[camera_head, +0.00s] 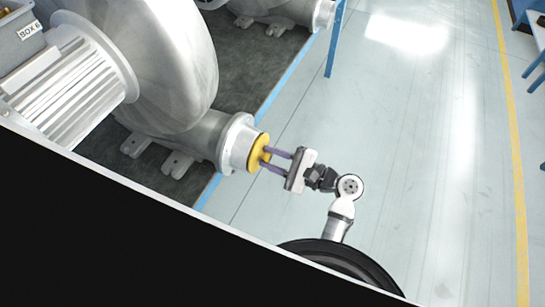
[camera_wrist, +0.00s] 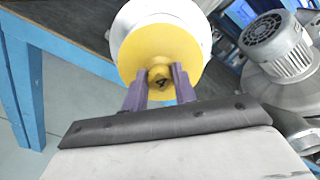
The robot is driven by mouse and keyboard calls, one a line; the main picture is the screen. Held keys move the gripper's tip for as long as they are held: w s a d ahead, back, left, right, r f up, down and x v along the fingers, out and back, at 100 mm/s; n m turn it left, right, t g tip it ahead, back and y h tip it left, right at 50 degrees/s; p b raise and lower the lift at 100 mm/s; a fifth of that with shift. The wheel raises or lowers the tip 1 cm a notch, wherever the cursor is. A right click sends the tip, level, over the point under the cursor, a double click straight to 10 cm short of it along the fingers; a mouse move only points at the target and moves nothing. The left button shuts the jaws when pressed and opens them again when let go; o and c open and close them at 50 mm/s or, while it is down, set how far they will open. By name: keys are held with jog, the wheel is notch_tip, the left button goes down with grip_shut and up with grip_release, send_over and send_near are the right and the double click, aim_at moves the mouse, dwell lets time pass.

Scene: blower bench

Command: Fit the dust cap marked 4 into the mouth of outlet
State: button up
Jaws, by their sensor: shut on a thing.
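The yellow dust cap (camera_wrist: 161,50) shows its knob, marked with a dark 4, in the wrist view. My gripper (camera_wrist: 159,82) is shut on the knob, with a purple finger on each side. In the head view the cap (camera_head: 259,153) is at the mouth of the blower's pale grey outlet (camera_head: 238,143), and my gripper (camera_head: 268,158) reaches it from the right. The outlet's pale rim (camera_wrist: 127,37) shows around the cap in the wrist view. I cannot tell how deep the cap sits in the mouth.
The large grey blower (camera_head: 175,65) stands on a dark bench top (camera_head: 245,75) with a blue edge. A second blower outlet (camera_head: 322,14) is at the top. A grey bin (camera_head: 22,35) labelled BOX 6 is at the upper left. The floor (camera_head: 400,130) to the right is clear.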

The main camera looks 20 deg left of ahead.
jog(key=shift+a, duration=0.3)
dwell(0.5)
jog(key=o, duration=1)
jog(key=shift+o, duration=0.2)
jog(key=shift+d, duration=0.1)
jog(key=d+b, duration=0.3)
jog(key=d, duration=1)
jog(key=shift+s+d, duration=0.25)
jog(key=shift+d, duration=0.1)
